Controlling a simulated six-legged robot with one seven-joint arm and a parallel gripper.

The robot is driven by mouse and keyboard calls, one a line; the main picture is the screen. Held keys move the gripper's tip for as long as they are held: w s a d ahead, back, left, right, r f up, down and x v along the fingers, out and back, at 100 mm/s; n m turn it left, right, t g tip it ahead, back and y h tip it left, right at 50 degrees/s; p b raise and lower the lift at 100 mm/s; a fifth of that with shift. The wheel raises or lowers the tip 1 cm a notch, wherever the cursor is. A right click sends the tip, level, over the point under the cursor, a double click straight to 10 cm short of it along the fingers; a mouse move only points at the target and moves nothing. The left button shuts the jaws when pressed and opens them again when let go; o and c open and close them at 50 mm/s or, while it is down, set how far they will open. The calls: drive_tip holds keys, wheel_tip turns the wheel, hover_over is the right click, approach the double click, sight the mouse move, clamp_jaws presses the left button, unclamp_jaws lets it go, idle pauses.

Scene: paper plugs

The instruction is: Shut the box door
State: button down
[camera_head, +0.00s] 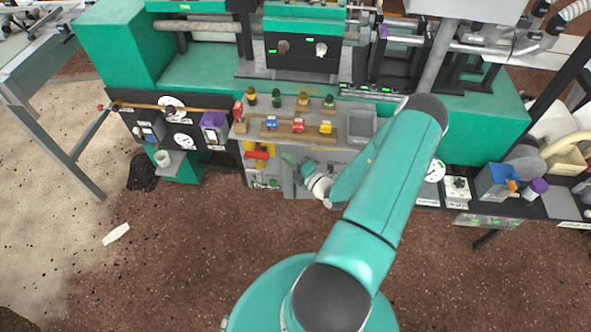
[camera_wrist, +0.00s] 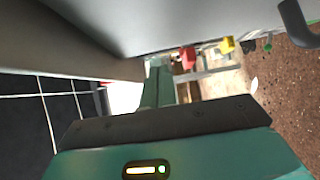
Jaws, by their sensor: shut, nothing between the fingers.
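The grey box (camera_head: 263,172) is set in the machine front, under the shelf of small plugs. A grey panel that looks like its door (camera_head: 289,180) stands by my gripper; how far it is open I cannot tell. My gripper (camera_head: 289,158) is shut and empty, close in front of the box and beside this panel. In the wrist view the teal fingers (camera_wrist: 157,72) point forward below a large grey surface (camera_wrist: 85,42), likely the door or box wall. Whether they touch it is unclear. My forearm hides the area right of the box.
The brown floor (camera_head: 210,250) in front is mostly clear.

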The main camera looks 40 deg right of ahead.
sight(293, 148)
drive_tip(key=shift+w+d, duration=0.7)
drive_tip(key=shift+w, duration=0.05)
drive_tip(key=w+d, duration=0.2)
drive_tip(key=w, duration=0.1)
drive_tip(key=shift+d, duration=0.35)
drive_tip(key=shift+w+d, duration=0.2)
drive_tip(key=shift+d, duration=0.05)
drive_tip(key=shift+r, duration=0.15)
